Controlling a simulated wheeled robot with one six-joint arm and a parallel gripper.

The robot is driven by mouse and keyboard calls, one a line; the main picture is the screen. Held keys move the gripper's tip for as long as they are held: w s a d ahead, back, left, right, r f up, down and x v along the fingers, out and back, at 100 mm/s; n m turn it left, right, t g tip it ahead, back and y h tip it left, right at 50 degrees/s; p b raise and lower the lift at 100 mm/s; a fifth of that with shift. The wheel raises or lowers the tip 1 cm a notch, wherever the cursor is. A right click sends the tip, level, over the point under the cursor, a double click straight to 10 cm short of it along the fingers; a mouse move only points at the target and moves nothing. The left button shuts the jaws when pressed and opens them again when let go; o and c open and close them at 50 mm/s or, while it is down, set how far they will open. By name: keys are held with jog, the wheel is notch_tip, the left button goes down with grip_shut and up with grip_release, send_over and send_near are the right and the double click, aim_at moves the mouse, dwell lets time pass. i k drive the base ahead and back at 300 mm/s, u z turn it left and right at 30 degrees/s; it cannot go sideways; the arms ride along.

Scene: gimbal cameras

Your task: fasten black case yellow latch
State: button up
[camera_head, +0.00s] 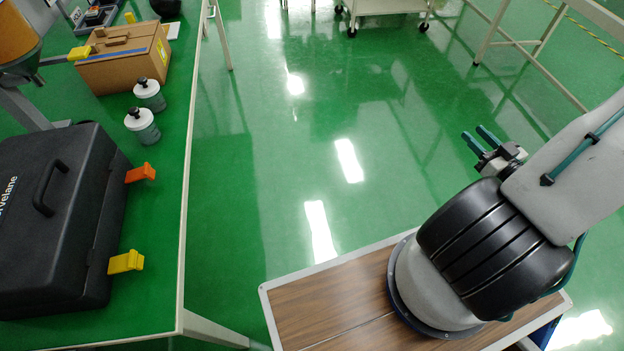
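The black case (62,215) lies on the green-topped table at the left, with its lid down and a handle on top. Its yellow latch (125,262) sticks out from the right side, near the front, and appears swung outward. An orange latch (140,173) sticks out from the same side, farther back. My gripper (477,139) is at the right over the floor, well away from the case. Its two teal fingers are apart with nothing between them.
The green table (160,310) has a pale raised edge on its right. Two lidded jars (147,128) and a cardboard box (128,60) stand behind the case. Open green floor (270,190) lies between the table and my wood-topped base. A white cart (385,6) stands far back.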

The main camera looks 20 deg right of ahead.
aim_at(125, 264)
jog(key=u, duration=2.55)
